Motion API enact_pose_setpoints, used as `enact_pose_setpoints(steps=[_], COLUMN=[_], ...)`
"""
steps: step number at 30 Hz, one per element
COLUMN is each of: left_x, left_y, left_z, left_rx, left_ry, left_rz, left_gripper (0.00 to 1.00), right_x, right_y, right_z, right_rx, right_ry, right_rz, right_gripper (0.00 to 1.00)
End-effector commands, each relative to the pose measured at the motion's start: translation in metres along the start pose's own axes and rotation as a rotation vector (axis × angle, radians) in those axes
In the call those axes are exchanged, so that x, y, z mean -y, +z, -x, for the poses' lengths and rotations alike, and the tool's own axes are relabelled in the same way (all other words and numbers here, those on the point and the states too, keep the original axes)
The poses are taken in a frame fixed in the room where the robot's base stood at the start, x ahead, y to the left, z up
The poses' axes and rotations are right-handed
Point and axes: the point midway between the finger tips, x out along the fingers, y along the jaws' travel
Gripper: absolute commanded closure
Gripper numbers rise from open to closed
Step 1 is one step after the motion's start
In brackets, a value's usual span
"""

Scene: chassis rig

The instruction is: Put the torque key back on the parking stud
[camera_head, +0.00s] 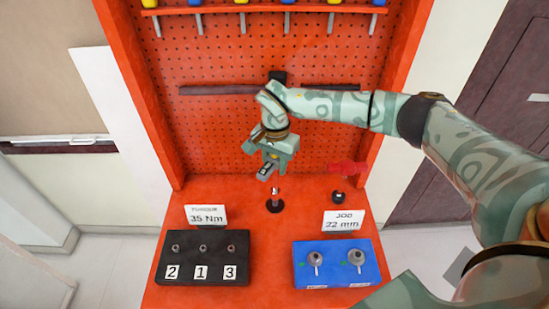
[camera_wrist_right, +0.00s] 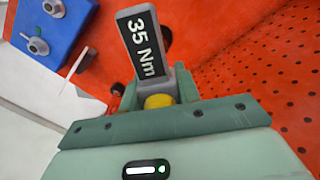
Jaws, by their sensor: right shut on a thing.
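My right gripper (camera_head: 270,158) is shut on the torque key (camera_head: 265,172), which hangs in the air just above and behind a metal stud on a round black base (camera_head: 274,204). The key's dark "35 Nm" plate (camera_wrist_right: 142,45) and a yellow part (camera_wrist_right: 158,101) show between the fingers (camera_wrist_right: 172,118) in the right wrist view. The key is apart from the stud in the head view. A second black base (camera_head: 338,197) stands to the right under a red piece (camera_head: 347,168). No label tells which is the parking stud. My left gripper is out of view.
A black block (camera_head: 203,281) numbered 2, 1, 3 is at front left, and a blue block (camera_head: 337,283) with two metal pieces at front right. Signs reading 35 Nm (camera_head: 205,215) and 22 mm (camera_head: 344,221) stand behind them. A red pegboard (camera_head: 230,130) rises at the back.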

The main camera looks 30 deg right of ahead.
Motion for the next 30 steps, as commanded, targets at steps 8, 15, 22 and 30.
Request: enact_pose_setpoints(steps=[8, 15, 22, 30], left_x=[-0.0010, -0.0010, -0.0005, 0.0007], left_y=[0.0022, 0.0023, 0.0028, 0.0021], left_z=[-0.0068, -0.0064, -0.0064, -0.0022], left_rx=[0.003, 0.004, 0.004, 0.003], left_ry=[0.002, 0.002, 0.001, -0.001], left_rz=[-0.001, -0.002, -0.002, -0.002], left_gripper=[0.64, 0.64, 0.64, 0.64], right_x=[0.0006, 0.0006, 0.0006, 0.0003], right_y=[-0.0001, -0.0002, -0.0002, -0.0002], right_z=[-0.0122, -0.0120, -0.0120, -0.0111], right_rx=[0.000, 0.000, 0.000, -0.002], right_ry=[-0.002, -0.002, -0.002, -0.002], right_rz=[0.001, 0.001, 0.001, 0.002], right_gripper=[1.00, 1.00, 1.00, 1.00])
